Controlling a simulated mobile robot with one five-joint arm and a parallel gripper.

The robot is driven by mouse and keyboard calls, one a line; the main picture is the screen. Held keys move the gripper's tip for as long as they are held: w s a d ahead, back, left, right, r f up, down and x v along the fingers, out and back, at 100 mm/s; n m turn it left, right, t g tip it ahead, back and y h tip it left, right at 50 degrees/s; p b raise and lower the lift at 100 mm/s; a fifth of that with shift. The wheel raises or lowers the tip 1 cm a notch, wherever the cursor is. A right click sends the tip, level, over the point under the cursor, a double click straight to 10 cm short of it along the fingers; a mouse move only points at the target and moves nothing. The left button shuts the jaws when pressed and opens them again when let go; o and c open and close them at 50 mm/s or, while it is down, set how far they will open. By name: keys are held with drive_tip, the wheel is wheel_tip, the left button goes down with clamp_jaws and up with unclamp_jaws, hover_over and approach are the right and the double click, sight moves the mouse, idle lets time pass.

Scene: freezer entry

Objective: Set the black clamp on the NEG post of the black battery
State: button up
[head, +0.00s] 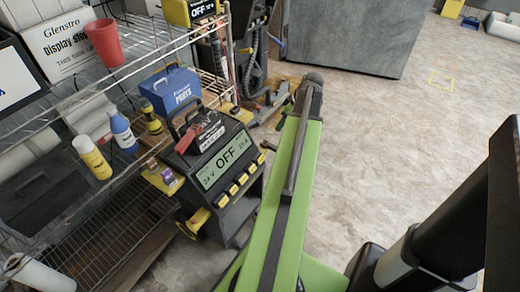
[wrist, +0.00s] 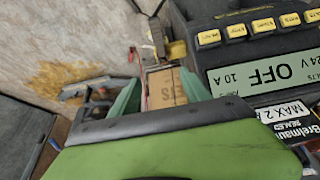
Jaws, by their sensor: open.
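A dark, boxy unit with a lit OFF display (head: 226,164) stands at the end of the wire shelf in the head view. A red clamp (head: 197,137) and a white-labelled dark block lie on its top. In the wrist view the same display (wrist: 262,76) shows upside down, with a printed label (wrist: 290,112) below it. I cannot tell whether the labelled block is the black battery. I cannot make out the black clamp or the NEG post. My gripper (wrist: 160,88) is open, its green fingers apart beside the unit. A brown printed surface shows between them.
The wire shelf (head: 110,205) at left holds a red cup (head: 105,42), a blue parts box (head: 171,90), and bottles (head: 91,157). A yellow unit (head: 190,12) stands at the back. A grey block (head: 350,35) stands beyond my arm.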

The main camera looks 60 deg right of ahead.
drive_tip(key=b, duration=1.1)
hover_over(267, 143)
drive_tip(key=s, duration=0.3)
wheel_tip(267, 143, down, 11)
drive_tip(key=shift+d, duration=0.15)
drive_tip(key=shift+w+f, duration=0.2)
drive_tip(key=shift+f, duration=0.05)
drive_tip(key=b+x, duration=0.5)
drive_tip(key=shift+w, duration=0.1)
drive_tip(key=shift+r, duration=0.1)
clamp_jaws()
